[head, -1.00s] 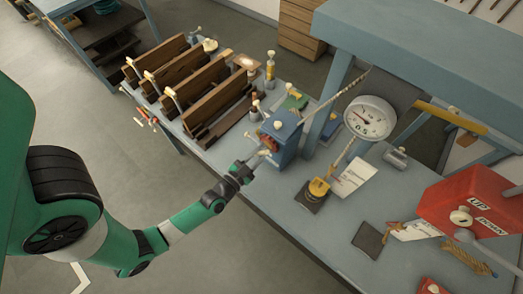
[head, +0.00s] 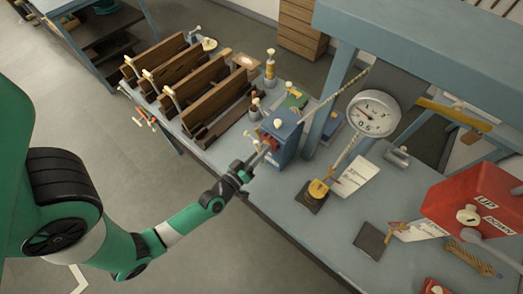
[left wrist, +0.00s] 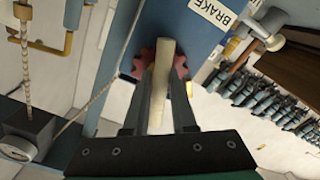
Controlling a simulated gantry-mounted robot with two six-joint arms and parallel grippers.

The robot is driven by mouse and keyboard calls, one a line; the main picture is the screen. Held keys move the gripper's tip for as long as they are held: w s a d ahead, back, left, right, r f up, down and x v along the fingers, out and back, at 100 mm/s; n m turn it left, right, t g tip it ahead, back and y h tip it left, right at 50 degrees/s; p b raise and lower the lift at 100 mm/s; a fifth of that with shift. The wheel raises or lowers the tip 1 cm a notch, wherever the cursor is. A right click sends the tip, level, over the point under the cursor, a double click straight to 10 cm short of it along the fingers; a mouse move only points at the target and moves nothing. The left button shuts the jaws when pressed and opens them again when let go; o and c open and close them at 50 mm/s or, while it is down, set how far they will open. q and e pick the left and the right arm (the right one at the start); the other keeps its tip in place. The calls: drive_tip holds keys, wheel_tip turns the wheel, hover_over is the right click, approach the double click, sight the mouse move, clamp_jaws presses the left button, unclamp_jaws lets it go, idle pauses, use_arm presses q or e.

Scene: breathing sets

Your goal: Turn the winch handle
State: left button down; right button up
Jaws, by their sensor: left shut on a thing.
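The winch is a blue box (head: 287,128) at the near edge of the bench in the head view. In the left wrist view its blue side plate (left wrist: 192,40) carries a BRAKE label (left wrist: 213,12), with a red toothed wheel (left wrist: 143,60) beside it. My left gripper (head: 262,157) is in front of the winch's near side. In the left wrist view its two dark fingers are shut on the pale winch handle grip (left wrist: 160,85), which runs lengthwise between them. The right gripper is out of view.
A rope (head: 341,95) rises from the winch towards a round dial gauge (head: 373,113). A hook block with a yellow part (head: 318,189) stands below the gauge. Brown wooden racks (head: 190,85) stand left of the winch. A red UP/DOWN box (head: 470,190) sits at the right.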

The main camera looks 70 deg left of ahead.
use_arm(q)
drive_tip(key=n+b, duration=0.1)
drive_tip(key=n, duration=0.5)
drive_tip(key=n+b, duration=0.1)
drive_tip(key=n, duration=0.4)
drive_tip(key=shift+r, duration=0.1)
drive_tip(key=shift+n, duration=0.4)
drive_tip(key=c, duration=0.8)
unclamp_jaws()
drive_tip(key=shift+c, duration=0.2)
